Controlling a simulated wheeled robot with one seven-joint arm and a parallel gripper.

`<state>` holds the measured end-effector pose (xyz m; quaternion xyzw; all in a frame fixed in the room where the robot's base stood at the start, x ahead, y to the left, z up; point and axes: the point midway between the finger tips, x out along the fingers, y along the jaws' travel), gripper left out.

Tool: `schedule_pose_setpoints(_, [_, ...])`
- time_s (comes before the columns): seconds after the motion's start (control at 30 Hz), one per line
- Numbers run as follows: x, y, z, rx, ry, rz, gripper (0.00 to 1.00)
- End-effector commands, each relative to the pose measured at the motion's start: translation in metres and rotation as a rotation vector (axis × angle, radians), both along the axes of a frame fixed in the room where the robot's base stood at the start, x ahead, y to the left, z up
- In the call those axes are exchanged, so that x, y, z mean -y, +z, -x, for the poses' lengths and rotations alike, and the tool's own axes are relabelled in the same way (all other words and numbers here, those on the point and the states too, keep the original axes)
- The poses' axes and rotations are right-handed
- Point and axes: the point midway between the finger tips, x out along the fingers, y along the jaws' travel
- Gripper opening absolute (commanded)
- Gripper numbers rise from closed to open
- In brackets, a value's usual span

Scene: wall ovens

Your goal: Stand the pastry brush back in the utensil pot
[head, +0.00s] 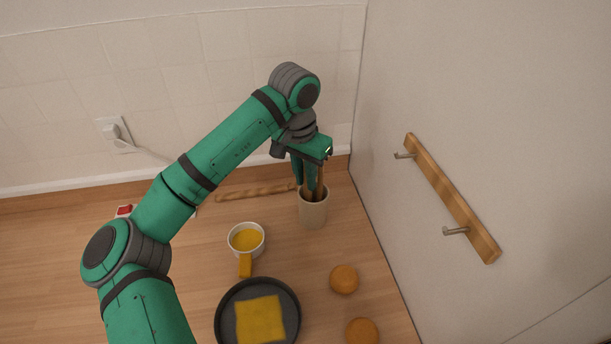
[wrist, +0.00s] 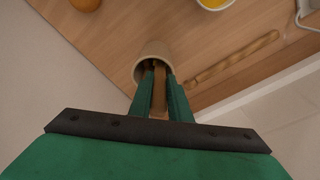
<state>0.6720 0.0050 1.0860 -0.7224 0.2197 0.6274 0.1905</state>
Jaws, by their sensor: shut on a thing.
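The utensil pot (head: 313,213) is a beige cylinder standing upright at the back right of the counter, near the side wall. It also shows in the wrist view (wrist: 153,48). My gripper (head: 309,178) points down right over the pot and is shut on a brown wooden handle, which I take to be the pastry brush (wrist: 159,88). The handle runs between my fingers down to the pot's mouth. Brown wooden shafts stand at the pot's opening in the head view. The brush's bristles are hidden, and I cannot tell whether its lower end touches the pot's bottom.
A white cup (head: 246,240) of yellow liquid stands left of the pot. A dark pan (head: 288,295) holding a yellow square is in front. Two round orange-brown things (head: 344,279) lie to the right. A twisted wooden stick (head: 250,193) lies behind. A hook rail (head: 452,198) is on the side wall.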

Motion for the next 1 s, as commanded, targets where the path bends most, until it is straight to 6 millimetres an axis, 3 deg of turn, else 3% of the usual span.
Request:
schedule_pose_setpoints(0.03, [0.0,0.0,0.0,0.0,0.0,0.0,0.0])
schedule_pose_setpoints(0.07, [0.0,0.0,0.0,0.0,0.0,0.0,0.24])
schedule_pose_setpoints(0.13, [0.0,0.0,0.0,0.0,0.0,0.0,0.39])
schedule_pose_setpoints(0.57, [-0.001,0.01,0.0,0.001,0.0,0.0,0.39])
schedule_pose_setpoints(1.0, [-0.007,0.086,0.01,0.002,0.0,0.0,0.39])
